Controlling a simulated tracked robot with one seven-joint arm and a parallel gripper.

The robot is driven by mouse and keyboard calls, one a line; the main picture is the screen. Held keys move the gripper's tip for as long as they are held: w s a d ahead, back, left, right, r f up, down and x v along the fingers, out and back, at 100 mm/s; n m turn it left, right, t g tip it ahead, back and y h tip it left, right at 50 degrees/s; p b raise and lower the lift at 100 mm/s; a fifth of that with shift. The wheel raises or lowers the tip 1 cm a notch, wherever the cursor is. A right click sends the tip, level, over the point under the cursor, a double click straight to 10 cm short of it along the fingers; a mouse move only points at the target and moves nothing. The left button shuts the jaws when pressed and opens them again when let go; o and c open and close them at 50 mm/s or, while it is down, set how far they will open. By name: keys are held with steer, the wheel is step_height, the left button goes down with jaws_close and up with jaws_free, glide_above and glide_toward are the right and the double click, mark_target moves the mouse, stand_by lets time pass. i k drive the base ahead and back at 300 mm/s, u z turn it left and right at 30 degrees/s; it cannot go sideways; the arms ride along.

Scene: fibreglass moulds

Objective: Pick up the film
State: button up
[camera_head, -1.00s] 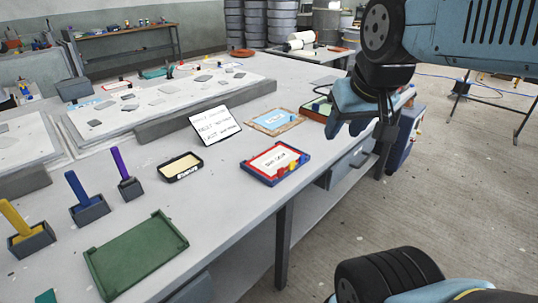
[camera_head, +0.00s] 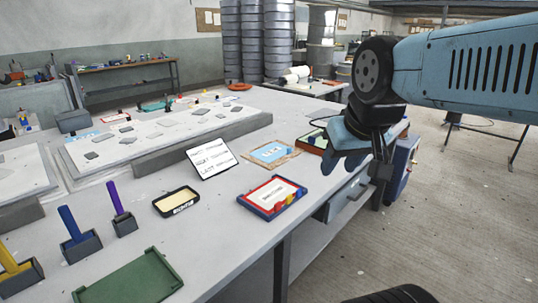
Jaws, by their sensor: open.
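A light blue sheet (camera_head: 271,152) lies on a tan board on the grey table, left of my gripper. It may be the film, but I cannot tell for sure. A red and blue framed tray (camera_head: 272,196) with a white labelled sheet lies nearer. My gripper (camera_head: 354,166) hangs over the table's right edge, open and empty, to the right of the blue sheet and apart from it. It partly hides a green tray with a brown rim (camera_head: 311,142) behind it.
A white card with writing (camera_head: 212,162) leans on the table beside a black-rimmed tray (camera_head: 176,201). Holders with blue (camera_head: 70,224), purple and yellow handles stand left, near a green tray (camera_head: 130,279). A raised grey slab (camera_head: 160,140) lies behind. Open floor is at right.

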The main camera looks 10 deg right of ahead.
mark_target(272, 151)
steer(key=z, duration=0.45)
steer(key=k, duration=1.15)
steer(key=z, duration=0.95)
steer(key=i, duration=2.15)
steer(key=u, duration=1)
steer(key=i, duration=1.1)
steer(key=u, duration=0.7)
steer(key=k, duration=0.5)
steer(key=u, duration=0.05)
